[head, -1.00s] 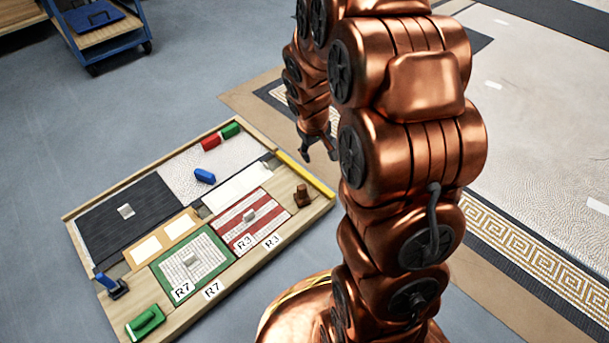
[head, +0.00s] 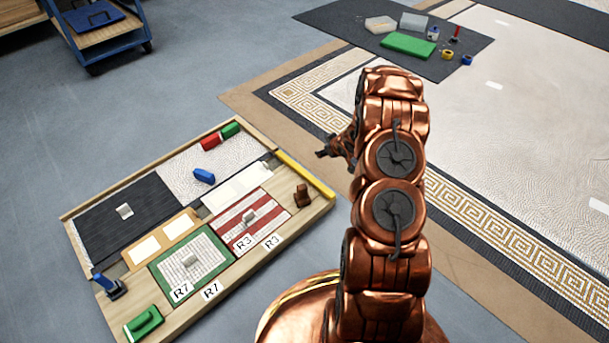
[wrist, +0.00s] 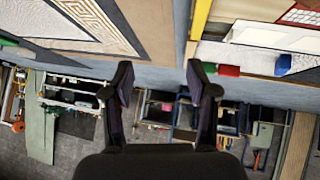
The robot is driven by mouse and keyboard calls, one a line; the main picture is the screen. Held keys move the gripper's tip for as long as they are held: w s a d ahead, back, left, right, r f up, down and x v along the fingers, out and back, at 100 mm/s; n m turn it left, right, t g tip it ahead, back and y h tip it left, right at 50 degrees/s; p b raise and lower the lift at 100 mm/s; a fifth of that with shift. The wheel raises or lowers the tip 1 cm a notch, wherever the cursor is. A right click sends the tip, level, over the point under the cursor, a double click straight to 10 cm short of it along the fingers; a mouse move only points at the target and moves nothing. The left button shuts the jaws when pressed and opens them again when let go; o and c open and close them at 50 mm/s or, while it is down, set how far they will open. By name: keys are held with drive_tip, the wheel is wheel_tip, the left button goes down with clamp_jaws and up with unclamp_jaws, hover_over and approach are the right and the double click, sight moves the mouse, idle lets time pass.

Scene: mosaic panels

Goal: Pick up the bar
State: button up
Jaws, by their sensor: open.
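A long yellow bar (head: 306,175) lies along the right edge of the wooden board (head: 66,220) on the floor, in the head view. In the wrist view a yellow strip that looks like the same bar (wrist: 200,18) shows at the top, right of centre. My gripper (head: 322,153) is in the air near the bar's upper end in the head view, apart from it. In the wrist view the two dark fingers of my gripper (wrist: 158,78) are spread, with nothing between them.
On the board are a red block (head: 210,142), a green block (head: 231,130), a blue block (head: 204,176), a brown piece (head: 302,196) and patterned panels. A blue cart (head: 100,40) stands at upper left. A dark mat (head: 340,22) with several items lies at the top.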

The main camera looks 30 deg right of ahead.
wheel_tip(320, 180, down, 9)
drive_tip(key=s+t+y, duration=0.2)
drive_tip(key=t+y, duration=0.2)
approach(313, 179)
drive_tip(key=w, duration=0.1)
drive_tip(key=w+d+f, duration=0.1)
drive_tip(key=shift+w+b, duration=0.35)
drive_tip(key=shift+b, duration=0.05)
drive_tip(key=shift+s+a+f, duration=0.15)
drive_tip(key=shift+s+a, duration=0.1)
drive_tip(key=shift+s, duration=0.05)
drive_tip(key=shift+w+a+f+t+b, duration=0.35)
drive_tip(key=shift+w+f+b, duration=0.15)
drive_tip(key=shift+w, duration=0.25)
drive_tip(key=shift+a+b+x, duration=0.2)
drive_tip(key=shift+b+x, duration=0.6)
drive_tip(key=shift+x, duration=0.7)
drive_tip(key=shift+a+b+x, duration=0.15)
drive_tip(key=shift+b+x, duration=0.65)
drive_tip(key=shift+x, duration=0.7)
drive_tip(key=shift+r, duration=0.15)
clamp_jaws()
